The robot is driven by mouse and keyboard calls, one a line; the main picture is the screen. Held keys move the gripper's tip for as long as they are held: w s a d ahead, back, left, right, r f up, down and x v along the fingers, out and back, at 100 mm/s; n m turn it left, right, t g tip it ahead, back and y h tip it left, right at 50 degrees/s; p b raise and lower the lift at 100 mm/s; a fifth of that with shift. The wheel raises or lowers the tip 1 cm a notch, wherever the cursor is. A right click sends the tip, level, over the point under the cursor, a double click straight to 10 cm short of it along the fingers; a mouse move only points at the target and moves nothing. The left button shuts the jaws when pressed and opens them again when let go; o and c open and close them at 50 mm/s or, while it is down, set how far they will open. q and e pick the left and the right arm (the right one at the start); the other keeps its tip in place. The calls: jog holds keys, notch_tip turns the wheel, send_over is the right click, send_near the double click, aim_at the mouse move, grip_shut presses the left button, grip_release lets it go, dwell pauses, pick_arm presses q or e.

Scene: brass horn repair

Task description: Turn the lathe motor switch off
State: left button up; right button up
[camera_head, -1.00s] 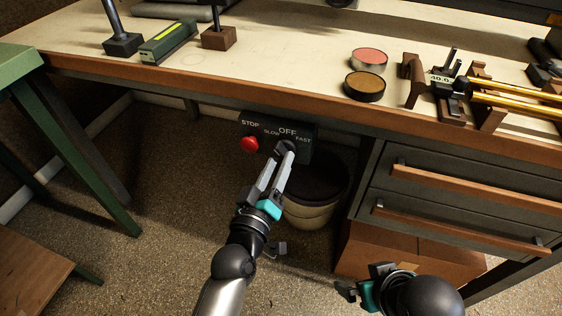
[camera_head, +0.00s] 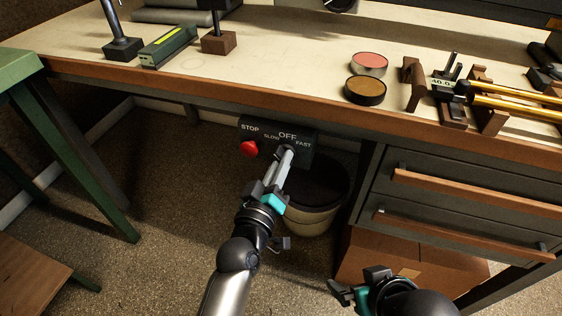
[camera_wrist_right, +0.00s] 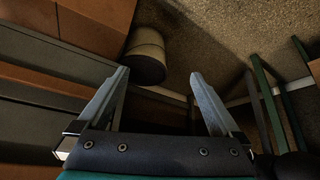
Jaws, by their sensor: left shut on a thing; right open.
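The lathe motor switch is on a dark control box (camera_head: 302,131) under the bench's front edge. Its face reads STOP, SLOW, OFF and FAST, with a red stop button (camera_head: 249,149) at its left. My left gripper (camera_head: 287,151) is at the knob below the OFF label, its fingers shut on the knob. The fingers hide most of the knob, so I cannot tell exactly where it points. My right gripper (camera_wrist_right: 160,88) is open and empty in the right wrist view. It also shows low in the head view (camera_head: 355,291), away from the box.
The bench (camera_head: 300,70) overhangs the box. A bin (camera_head: 314,207) stands behind my left gripper. Drawers (camera_head: 465,190) and a cardboard box (camera_head: 410,262) are at the right. A green table leg (camera_head: 80,165) is at the left. Floor between is clear.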

pick_arm(q)
grip_shut()
jog(key=shift+m+p, duration=3.85)
jog(key=shift+m, duration=0.15)
pick_arm(e)
jog(key=s+d+f+g, duration=0.2)
jog(key=s+f, duration=0.3)
jog(key=f, duration=0.8)
jog(key=shift+f+g+h, duration=0.2)
jog(key=shift+g+h, duration=0.2)
jog(key=shift+g, duration=0.5)
pick_arm(q)
jog(key=o, duration=0.7)
grip_release()
jog(key=shift+o, duration=0.2)
jog(key=shift+s, duration=0.1)
